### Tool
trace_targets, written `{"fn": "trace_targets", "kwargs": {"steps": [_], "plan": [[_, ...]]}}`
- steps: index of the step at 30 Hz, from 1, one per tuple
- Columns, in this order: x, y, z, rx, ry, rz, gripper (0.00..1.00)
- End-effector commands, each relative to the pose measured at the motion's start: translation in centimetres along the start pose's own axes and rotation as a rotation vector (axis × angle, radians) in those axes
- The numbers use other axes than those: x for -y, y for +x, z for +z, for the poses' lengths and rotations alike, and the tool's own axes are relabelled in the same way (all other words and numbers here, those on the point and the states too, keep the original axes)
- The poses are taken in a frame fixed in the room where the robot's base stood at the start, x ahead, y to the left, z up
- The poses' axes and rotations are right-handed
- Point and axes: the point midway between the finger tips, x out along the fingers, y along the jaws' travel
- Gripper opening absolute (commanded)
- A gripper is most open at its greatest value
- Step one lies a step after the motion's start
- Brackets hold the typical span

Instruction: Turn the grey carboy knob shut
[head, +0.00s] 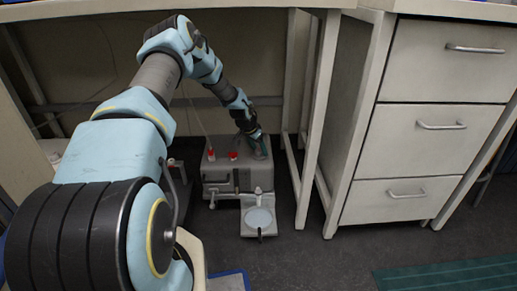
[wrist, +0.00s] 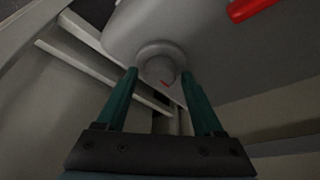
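The grey carboy (head: 222,172) stands on the floor under the bench, with red caps on its top. My gripper (head: 260,150) reaches down to the right end of its top. In the wrist view, a round grey knob (wrist: 160,62) with a small red mark sits on the grey body. My gripper (wrist: 160,78) has its two green fingers spread, one on each side of the knob in this view. I cannot tell whether the fingers touch the knob. The knob is not clearly visible in the head view.
A small stand with a pale round dish (head: 259,218) is in front of the carboy. A bench leg (head: 311,150) and a drawer cabinet (head: 420,130) stand to the right. In the wrist view, a red part (wrist: 250,8) shows at the top right. The floor in front is mostly clear.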

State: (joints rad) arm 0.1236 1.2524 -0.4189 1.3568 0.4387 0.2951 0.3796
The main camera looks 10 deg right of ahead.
Motion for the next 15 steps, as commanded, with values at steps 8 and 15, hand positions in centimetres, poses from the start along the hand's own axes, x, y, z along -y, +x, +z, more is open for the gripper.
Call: {"fn": "trace_targets", "kwargs": {"steps": [8,15], "plan": [[0.0,-0.1,-0.1,-0.001,-0.001,-0.001,0.77],[0.1,-2.6,-0.2,-0.002,0.000,-0.002,0.77]]}}
